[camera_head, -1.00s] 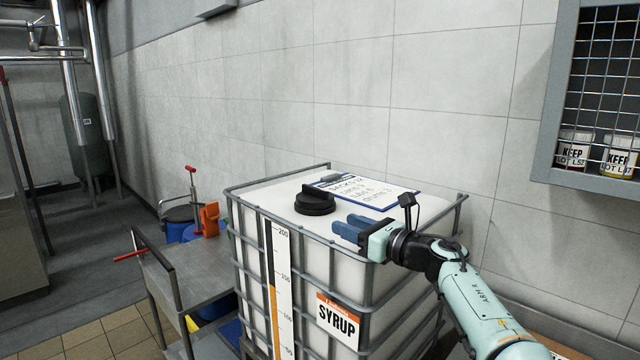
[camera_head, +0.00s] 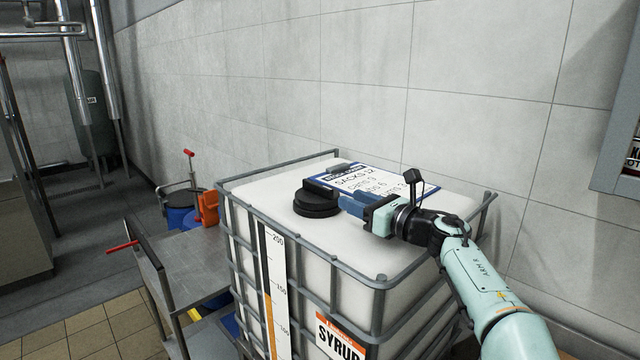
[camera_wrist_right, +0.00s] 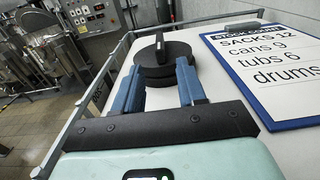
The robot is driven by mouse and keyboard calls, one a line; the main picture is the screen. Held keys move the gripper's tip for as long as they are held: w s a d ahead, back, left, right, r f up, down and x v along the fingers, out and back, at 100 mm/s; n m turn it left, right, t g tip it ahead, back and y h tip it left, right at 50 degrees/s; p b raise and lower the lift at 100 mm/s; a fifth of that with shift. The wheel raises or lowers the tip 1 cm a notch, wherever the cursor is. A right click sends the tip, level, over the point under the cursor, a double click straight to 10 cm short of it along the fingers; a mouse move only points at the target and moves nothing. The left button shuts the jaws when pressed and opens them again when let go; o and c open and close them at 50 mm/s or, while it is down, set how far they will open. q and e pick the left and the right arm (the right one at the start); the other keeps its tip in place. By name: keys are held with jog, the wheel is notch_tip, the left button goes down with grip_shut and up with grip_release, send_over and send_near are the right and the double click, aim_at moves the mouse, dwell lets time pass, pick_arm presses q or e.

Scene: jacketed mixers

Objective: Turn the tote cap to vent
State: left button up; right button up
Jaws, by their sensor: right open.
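The white syrup tote (camera_head: 370,250) stands in a grey cage frame. Its black round cap (camera_head: 317,208) with a raised bar handle sits on the top near the middle. It also shows in the right wrist view (camera_wrist_right: 168,75), where the bar handle (camera_wrist_right: 159,45) points roughly away from me between the finger lines. My right gripper (camera_head: 348,203) is open with blue fingers, just right of the cap at about its height. In the right wrist view the fingers (camera_wrist_right: 157,80) lie to either side of the cap's near part; whether they touch it I cannot tell. My left gripper is not in view.
A clipboard (camera_head: 375,183) with a written list lies on the tote top behind the cap, close to the right finger. A metal cart (camera_head: 190,272) stands left of the tote. A tiled wall (camera_head: 460,90) rises behind, with a cabinet (camera_head: 622,150) at right.

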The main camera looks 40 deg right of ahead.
aim_at(321, 185)
jog(key=w+p, duration=0.1)
jog(key=w, duration=0.2)
jog(key=w+p, duration=0.1)
jog(key=w, duration=0.3)
jog(key=w+a+p, duration=0.1)
jog(key=w, duration=0.3)
jog(key=shift+r+p, duration=0.15)
jog(key=shift+p, duration=0.25)
jog(key=shift+w, duration=0.5)
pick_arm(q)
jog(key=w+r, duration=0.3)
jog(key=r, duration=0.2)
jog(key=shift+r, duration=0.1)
pick_arm(e)
jog(key=c, duration=0.4)
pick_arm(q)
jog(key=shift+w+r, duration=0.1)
pick_arm(e)
grip_shut()
